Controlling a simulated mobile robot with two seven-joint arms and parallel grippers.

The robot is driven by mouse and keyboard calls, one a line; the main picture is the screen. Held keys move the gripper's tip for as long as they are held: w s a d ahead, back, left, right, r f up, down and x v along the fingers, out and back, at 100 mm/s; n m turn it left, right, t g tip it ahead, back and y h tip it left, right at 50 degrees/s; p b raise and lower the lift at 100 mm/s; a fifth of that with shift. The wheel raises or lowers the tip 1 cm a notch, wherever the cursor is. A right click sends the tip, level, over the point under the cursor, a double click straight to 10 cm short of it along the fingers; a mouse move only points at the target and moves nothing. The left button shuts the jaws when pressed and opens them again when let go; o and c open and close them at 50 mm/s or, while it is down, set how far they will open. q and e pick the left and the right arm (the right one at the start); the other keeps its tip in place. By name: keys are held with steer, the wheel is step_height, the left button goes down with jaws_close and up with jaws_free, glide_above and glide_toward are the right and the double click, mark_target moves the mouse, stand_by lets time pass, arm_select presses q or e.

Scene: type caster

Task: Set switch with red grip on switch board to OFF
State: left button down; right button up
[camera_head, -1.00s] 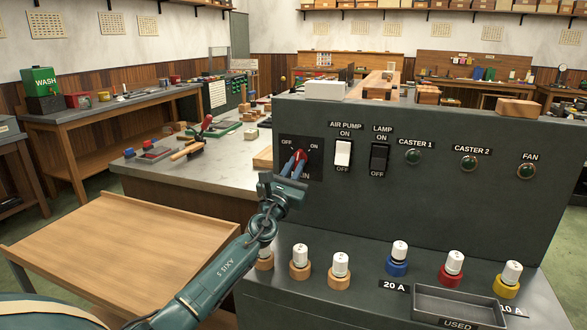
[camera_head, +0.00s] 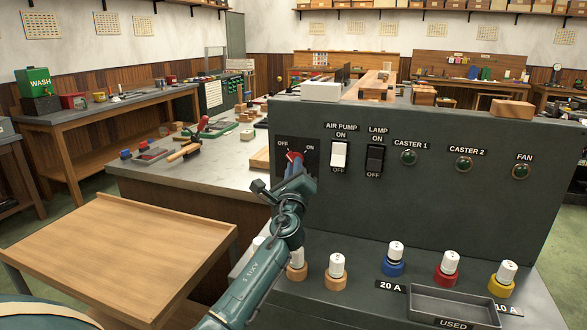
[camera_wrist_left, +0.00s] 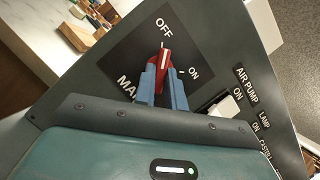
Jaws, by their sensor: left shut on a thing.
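The switch board is a dark grey panel (camera_head: 420,215). Its rotary switch sits on a black plate at the panel's left, with OFF at upper left and ON at upper right. The red grip (camera_head: 293,157) also shows in the left wrist view (camera_wrist_left: 164,60), where its tip points at the mark below OFF, away from ON. My left gripper (camera_head: 296,168) is shut on the red grip, with its blue fingers (camera_wrist_left: 160,82) on both sides. Its body hides the lower part of the plate and part of the label there. My right gripper is not in view.
The air pump switch (camera_head: 339,155) and lamp switch (camera_head: 374,159) stand close to the right. Several capped fuses and a grey tray (camera_head: 455,305) are on the ledge below. A wooden table (camera_head: 120,250) stands at left.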

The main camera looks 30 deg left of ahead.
arm_select(q)
steer(key=shift+n+g, duration=0.3)
steer(key=shift+n, duration=0.6)
steer(key=c, duration=1.5)
jaws_free()
steer(key=shift+o, duration=0.2)
steer(key=shift+d, duration=0.1)
steer(key=b+v, duration=0.1)
steer(key=v, duration=1.2)
steer(key=shift+w+f, duration=0.1)
steer(key=shift+f, duration=0.05)
